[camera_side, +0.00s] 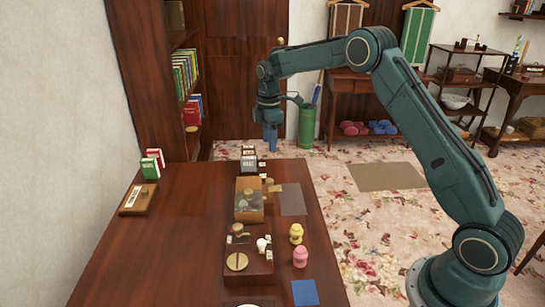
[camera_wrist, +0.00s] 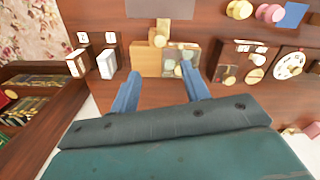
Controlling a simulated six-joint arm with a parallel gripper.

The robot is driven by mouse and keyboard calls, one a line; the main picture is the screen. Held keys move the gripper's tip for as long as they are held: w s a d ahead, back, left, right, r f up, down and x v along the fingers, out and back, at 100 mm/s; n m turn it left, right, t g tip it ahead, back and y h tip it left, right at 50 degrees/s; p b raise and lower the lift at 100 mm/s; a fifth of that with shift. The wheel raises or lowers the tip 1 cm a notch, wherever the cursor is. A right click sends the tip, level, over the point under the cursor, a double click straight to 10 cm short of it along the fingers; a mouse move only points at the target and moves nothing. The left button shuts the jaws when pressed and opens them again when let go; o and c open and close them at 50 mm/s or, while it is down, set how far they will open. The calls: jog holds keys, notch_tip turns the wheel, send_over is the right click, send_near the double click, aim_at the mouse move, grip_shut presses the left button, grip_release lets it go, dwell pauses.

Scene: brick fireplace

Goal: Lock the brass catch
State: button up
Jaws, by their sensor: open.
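A wooden box (camera_side: 249,214) with a partly see-through top stands on the table; it also shows in the wrist view (camera_wrist: 146,62). A small brass-coloured piece, which looks like the catch (camera_wrist: 160,38), sits at the box's edge beside the grey mat; it also shows in the side view (camera_side: 270,187). I cannot tell its locked or unlocked position. My gripper (camera_side: 271,143) is above the far end of the table, beyond the box. In the wrist view, its blue fingers (camera_wrist: 160,73) are spread and empty, apart from the box and catch.
Dark blocks with white labels (camera_side: 248,162) stand beyond the box. A brown block with a brass disc (camera_side: 237,262) stands on its near side. Yellow (camera_side: 296,233) and pink (camera_side: 300,257) knobbed pieces stand near the right edge. The grey mat (camera_side: 292,199) is bare. The table's left middle is clear.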

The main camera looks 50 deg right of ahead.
aim_at(270, 180)
jog(key=shift+f, duration=0.1)
jog(key=shift+f, duration=6.8)
jog(key=c, duration=1)
